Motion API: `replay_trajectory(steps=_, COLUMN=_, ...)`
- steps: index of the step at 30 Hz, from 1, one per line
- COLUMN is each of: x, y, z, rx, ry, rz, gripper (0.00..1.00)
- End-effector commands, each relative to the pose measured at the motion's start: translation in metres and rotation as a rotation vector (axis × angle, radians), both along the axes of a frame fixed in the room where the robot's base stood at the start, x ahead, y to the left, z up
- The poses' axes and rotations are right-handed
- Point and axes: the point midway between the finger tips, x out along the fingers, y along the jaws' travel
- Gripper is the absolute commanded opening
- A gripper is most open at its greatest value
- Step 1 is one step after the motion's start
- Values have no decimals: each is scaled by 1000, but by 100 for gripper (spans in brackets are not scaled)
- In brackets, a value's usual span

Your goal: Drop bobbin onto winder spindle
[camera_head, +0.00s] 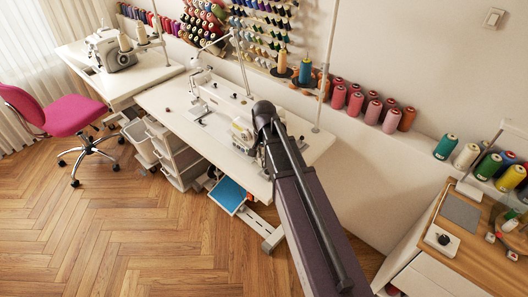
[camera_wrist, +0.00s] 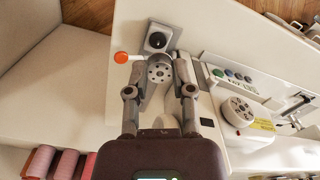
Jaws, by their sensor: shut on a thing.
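In the wrist view, my gripper (camera_wrist: 160,62) is closed on a metal bobbin (camera_wrist: 159,72), a grey disc with several small holes seen face-on between the fingers. Just beyond the fingertips is a grey plate with a round black part (camera_wrist: 157,41), which looks like the winder. The bobbin appears just short of it in the picture; its height above it is not clear. In the head view my arm covers the gripper, the bobbin and the winder.
The white sewing machine (camera_head: 222,102) stands on a white table (camera_head: 178,122). Its handwheel (camera_wrist: 238,110) is right of my fingers in the wrist view. An orange knob (camera_wrist: 121,57) lies just left of them. Thread cones (camera_head: 372,108) line the wall ledge.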

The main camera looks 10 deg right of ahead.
Motion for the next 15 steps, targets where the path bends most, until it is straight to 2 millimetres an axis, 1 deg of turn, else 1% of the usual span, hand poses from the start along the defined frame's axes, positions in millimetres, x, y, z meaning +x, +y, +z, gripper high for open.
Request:
replay_trajectory(steps=9, x=0, y=10, z=0, rx=0, ry=0, rz=15, gripper=15)
replay_trajectory(steps=15, x=1, y=12, z=-1, rx=0, ry=0, rz=53, gripper=15)
